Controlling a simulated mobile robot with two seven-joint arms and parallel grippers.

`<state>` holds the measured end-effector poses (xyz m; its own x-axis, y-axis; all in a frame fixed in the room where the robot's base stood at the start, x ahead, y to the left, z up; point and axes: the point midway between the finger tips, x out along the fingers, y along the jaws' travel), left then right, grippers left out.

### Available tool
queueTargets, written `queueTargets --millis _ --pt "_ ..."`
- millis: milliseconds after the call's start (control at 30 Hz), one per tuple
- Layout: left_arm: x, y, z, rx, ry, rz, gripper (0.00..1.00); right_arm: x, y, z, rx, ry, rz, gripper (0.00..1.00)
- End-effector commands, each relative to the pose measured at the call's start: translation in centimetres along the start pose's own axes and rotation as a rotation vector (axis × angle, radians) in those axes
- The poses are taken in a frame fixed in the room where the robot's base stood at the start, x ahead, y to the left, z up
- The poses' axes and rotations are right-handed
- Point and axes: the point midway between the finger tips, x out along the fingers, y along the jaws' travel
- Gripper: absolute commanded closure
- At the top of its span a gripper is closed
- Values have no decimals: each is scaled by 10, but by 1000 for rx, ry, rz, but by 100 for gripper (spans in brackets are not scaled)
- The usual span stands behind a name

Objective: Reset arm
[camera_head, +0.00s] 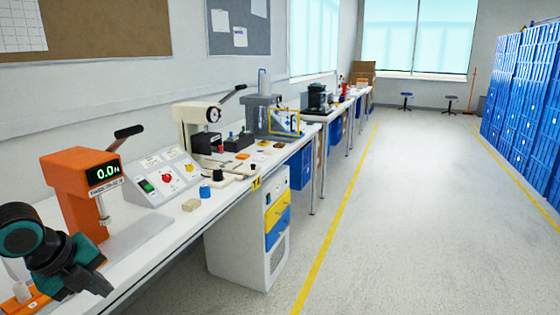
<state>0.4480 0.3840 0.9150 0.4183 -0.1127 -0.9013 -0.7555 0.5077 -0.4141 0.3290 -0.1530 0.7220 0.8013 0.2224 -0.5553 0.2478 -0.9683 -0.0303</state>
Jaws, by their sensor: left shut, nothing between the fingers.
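My left arm comes in at the lower left, and its dark gripper (95,281) is shut and empty near the front edge of the white workbench (150,245). It hangs in front of the orange press (72,180), apart from the control box. A grey sloped control box (162,190) stands behind and right of the press. It has a green rocker switch, a red knob (166,178) and another knob on its face. The exact position of the knobs is too small to tell. My right gripper is not in view.
The press shows 0.0 and has a black-handled lever (128,132). A blue cap (205,191) and a beige block (191,204) lie on the bench. A cream press (197,125) stands farther back. A white drawer cabinet (240,250) is below. The floor aisle at right is clear.

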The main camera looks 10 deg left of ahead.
Motion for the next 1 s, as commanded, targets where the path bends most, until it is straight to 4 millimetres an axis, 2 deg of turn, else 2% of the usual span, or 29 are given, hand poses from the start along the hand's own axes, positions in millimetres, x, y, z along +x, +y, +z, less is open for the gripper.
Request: queueTargets --millis 33,267,467,600,733,867,1000 --pt "5 13 3 -64 0 -13 100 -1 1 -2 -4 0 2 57" --pt "28 59 5 -326 -16 -83 100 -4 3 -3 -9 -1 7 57" --pt "60 106 -17 -630 -11 -162 100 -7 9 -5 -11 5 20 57" --pt "83 130 -48 -856 10 -222 100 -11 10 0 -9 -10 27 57" --pt "103 142 -87 -1060 43 -279 100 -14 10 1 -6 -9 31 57" --pt "119 142 -131 -1261 90 -335 100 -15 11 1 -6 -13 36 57" --pt "130 128 -182 -1474 155 -398 100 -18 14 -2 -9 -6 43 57"
